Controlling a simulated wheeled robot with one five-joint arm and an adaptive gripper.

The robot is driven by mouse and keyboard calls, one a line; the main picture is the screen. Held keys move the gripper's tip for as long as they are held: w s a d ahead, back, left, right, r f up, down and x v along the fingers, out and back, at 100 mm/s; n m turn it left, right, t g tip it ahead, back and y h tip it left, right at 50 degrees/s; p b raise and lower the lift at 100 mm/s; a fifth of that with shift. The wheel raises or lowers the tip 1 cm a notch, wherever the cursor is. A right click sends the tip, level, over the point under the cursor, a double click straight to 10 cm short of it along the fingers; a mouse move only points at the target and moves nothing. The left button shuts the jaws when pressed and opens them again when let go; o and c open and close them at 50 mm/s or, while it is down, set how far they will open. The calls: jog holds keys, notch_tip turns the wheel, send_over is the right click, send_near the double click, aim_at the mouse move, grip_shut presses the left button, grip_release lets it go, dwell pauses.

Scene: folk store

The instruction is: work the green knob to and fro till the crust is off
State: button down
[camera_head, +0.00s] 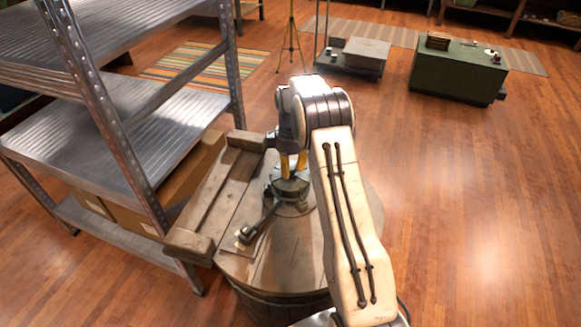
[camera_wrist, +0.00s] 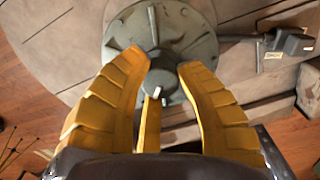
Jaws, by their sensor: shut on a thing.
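A round grey-green knob (camera_head: 289,186) with a flanged base sits on top of a wooden barrel (camera_head: 272,268). In the wrist view the grey-green disc (camera_wrist: 188,24) and its darker hub lie under my fingers. My gripper (camera_head: 293,164) comes down from above with its yellow fingers on the knob. In the wrist view my gripper (camera_wrist: 162,63) has its fingers on both sides of the hub, shut on it. The hub's lower part is partly hidden by the fingers. I cannot make out the crust clearly in either view.
A dark lever-like fitting (camera_head: 248,233) joins the knob's left side over a wooden plank frame (camera_head: 205,205). Metal shelving (camera_head: 130,125) with boxes stands close on the left. A green chest (camera_head: 455,72) stands at the back right. The floor at right is clear.

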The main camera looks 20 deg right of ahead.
aim_at(290, 166)
jog(key=shift+f, duration=0.1)
jog(key=c, duration=0.8)
grip_release()
jog(key=shift+r, duration=0.2)
notch_tip(290, 166, up, 12)
jog(key=shift+f, duration=0.15)
